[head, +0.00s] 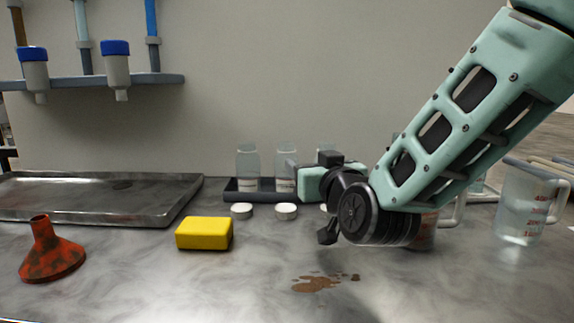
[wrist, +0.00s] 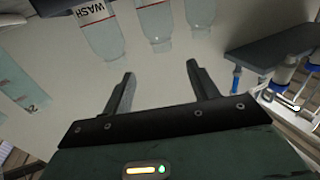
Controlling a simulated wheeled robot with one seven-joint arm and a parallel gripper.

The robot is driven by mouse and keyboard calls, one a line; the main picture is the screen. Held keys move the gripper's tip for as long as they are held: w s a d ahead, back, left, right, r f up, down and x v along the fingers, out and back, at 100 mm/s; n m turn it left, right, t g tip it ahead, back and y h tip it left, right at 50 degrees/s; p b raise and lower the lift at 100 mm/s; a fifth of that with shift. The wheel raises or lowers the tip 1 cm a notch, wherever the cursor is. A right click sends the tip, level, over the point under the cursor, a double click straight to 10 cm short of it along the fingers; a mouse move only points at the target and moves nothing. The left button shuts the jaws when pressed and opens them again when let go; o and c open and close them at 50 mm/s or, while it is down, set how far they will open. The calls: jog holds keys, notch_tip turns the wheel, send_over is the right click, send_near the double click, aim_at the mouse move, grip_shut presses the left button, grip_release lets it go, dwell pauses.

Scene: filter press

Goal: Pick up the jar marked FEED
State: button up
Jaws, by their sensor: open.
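Clear jars with white labels stand in a row in a dark tray (head: 234,196) by the back wall. The left jar (head: 248,162) and middle jar (head: 285,160) show; a third jar (head: 325,153) is mostly behind my gripper (head: 295,172). I cannot read the word FEED on any label. In the wrist view, one jar (wrist: 103,35) reads WASH; a second jar (wrist: 157,22) and a third jar (wrist: 199,20) have no readable word. The open fingers (wrist: 161,85) are empty, pointing toward the jars and apart from them.
White lids (head: 286,211) lie before the tray. A yellow sponge (head: 204,233), red funnel (head: 52,252), metal tray (head: 90,198) and brown spill (head: 318,283) are on the counter. A measuring jug (head: 524,205) stands right. A rack (head: 120,82) hangs at upper left.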

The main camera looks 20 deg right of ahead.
aim_at(289, 151)
jog(key=w+p, duration=0.7)
jog(key=w, duration=0.1)
jog(key=shift+w+a, duration=0.15)
jog(key=shift+w, duration=0.2)
jog(key=shift+w+a+p, duration=0.15)
jog(key=shift+w+p, duration=0.95)
jog(key=shift+w, duration=1.7)
grip_shut()
